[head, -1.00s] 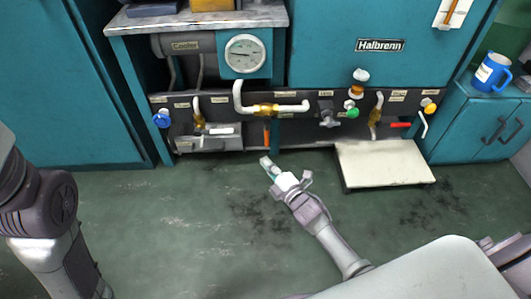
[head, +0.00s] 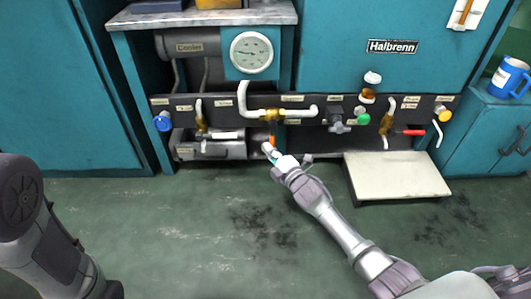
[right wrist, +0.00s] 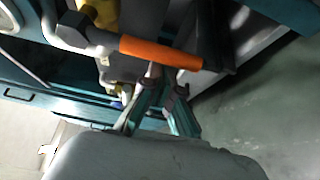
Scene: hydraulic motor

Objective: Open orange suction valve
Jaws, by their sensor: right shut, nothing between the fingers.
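The orange suction valve handle (head: 272,140) hangs down below the brass fitting (head: 270,114) on the white pipe, on the dark panel under the gauge. My right gripper (head: 268,149) is at the handle's lower end and looks shut. In the right wrist view the orange handle (right wrist: 160,52) lies across the upper middle, with a dark collar at its left end. The fingertips (right wrist: 164,84) are just below it there, with nothing held; I cannot tell whether they touch it. My left arm shows at the lower left, but its gripper is out of view.
A blue knob (head: 162,121), a green knob (head: 363,117) and a red lever (head: 413,132) are along the same panel. A grey drawer (head: 185,151) is low on the left. A pale platform (head: 398,178) stands on the floor to the right. The floor in front is clear.

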